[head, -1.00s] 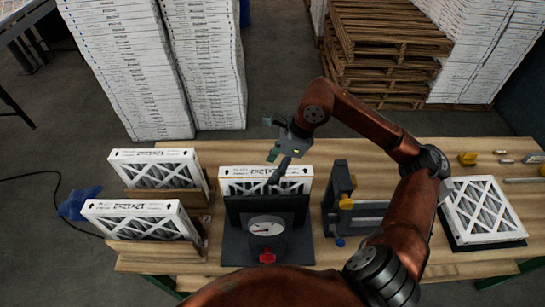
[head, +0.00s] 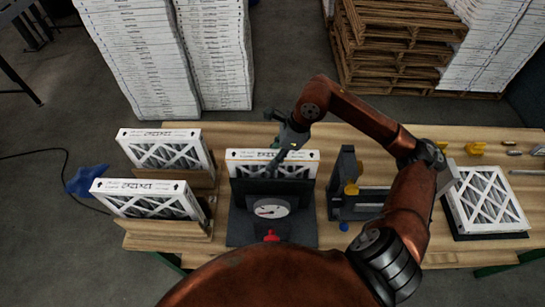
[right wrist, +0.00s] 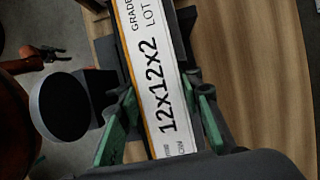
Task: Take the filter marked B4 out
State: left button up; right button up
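A white-framed filter (head: 300,158) with an orange edge line stands upright in a dark fixture (head: 245,222) with a round gauge on its front. In the right wrist view its narrow top edge (right wrist: 160,75) reads "12x12x2", "GRADE" and "LOT"; I cannot read a B4 mark. My right gripper (head: 276,158) is over this filter's top edge. In the right wrist view its green-padded fingers (right wrist: 163,108) are open, one on each side of the edge, with a small gap at the right finger.
Two filters stand in wooden holders at the left (head: 160,135) (head: 140,188). A dark bracket with yellow knobs (head: 350,185) stands right of the fixture. Another filter (head: 487,205) lies flat on a dark pad at the right. Bare wood shows along the table's front (head: 165,243).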

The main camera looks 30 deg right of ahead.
jog(key=c, duration=0.7)
jog(key=shift+s+a+r, duration=0.1)
jog(key=shift+s+a, duration=0.15)
jog(key=shift+s, duration=0.1)
jog(key=shift+c, duration=0.2)
jog(key=shift+b, duration=0.65)
jog(key=o, duration=0.9)
jog(key=shift+r+p, duration=1.6)
jog(key=shift+r, duration=1.8)
jog(key=shift+o, duration=0.3)
